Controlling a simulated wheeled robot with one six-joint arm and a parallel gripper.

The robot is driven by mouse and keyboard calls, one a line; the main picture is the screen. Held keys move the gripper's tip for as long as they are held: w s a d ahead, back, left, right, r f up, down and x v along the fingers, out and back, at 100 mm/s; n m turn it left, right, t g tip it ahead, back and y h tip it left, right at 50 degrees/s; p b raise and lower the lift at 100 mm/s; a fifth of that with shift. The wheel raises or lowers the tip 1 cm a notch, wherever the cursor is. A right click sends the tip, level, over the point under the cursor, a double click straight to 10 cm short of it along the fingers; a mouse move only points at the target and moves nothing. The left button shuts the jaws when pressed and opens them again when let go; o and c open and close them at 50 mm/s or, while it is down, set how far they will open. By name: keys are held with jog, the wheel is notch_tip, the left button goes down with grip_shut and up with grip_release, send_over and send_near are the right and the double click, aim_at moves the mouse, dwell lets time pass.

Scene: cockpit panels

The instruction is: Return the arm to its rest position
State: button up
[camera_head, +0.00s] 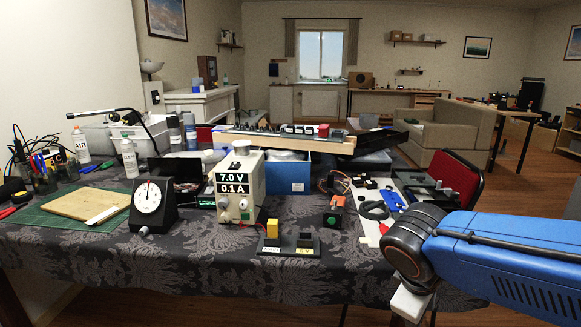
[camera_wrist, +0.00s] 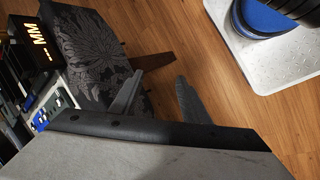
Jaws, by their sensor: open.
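My blue arm (camera_head: 490,262) enters the head view from the lower right, with its dark joint and a white link beyond the table's right front corner. My gripper (camera_wrist: 157,95) shows in the wrist view with its two grey fingers spread apart and nothing between them. The fingers hang over the wooden floor beside the edge of the cloth-covered table. In the head view the fingers are out of sight.
The table (camera_head: 190,258) has a dark floral cloth and is crowded with a power supply (camera_head: 240,190), a dial gauge (camera_head: 153,203) and a cutting mat (camera_head: 60,226). A red chair (camera_head: 460,180) stands behind my arm. Wooden floor (camera_wrist: 225,95) is clear below the gripper.

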jog(key=s+d+m+t+y, duration=0.1)
jog(key=s+d+m+y, duration=0.1)
jog(key=s+m, duration=0.3)
jog(key=shift+s+d+m+t+y, duration=0.3)
jog(key=shift+m+y, duration=0.6)
jog(key=shift+m, duration=1)
jog(key=shift+a, duration=0.1)
dwell(2.3)
